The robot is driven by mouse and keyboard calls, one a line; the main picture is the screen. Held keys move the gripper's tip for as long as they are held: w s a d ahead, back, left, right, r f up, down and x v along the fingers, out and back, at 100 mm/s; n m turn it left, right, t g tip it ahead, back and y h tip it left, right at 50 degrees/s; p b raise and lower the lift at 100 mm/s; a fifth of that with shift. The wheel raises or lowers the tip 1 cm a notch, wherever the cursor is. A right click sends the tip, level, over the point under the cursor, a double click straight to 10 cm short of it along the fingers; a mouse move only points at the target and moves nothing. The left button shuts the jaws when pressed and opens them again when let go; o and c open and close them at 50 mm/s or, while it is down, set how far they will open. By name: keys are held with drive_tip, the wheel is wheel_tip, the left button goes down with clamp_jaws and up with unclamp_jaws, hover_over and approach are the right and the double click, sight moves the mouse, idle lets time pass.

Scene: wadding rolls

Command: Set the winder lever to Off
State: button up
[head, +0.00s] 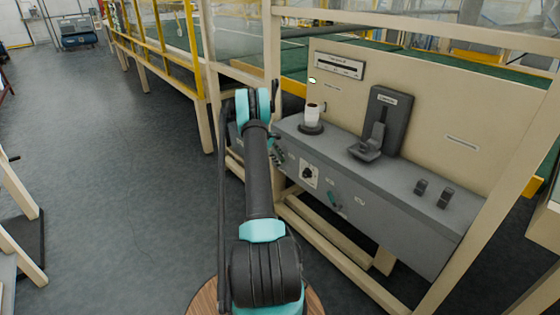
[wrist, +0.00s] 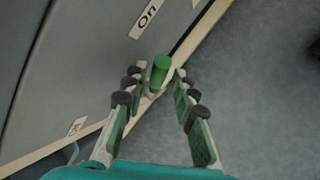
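The winder lever shows in the wrist view as a green cylindrical knob (wrist: 160,71) on a short pale stem, at the edge of a grey panel. A label reading "On" (wrist: 149,14) is above it in the picture. A smaller label (wrist: 77,126) at lower left is too small to read surely. My gripper (wrist: 157,84) is open, with one finger on each side of the knob's line and the knob at or just beyond the fingertips. Gaps show on both sides, with no clear contact. In the head view my arm largely hides the gripper and the lever.
Open floor (head: 110,170) lies to the left.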

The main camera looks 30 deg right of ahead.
drive_tip(key=shift+x, duration=1.05)
clamp_jaws()
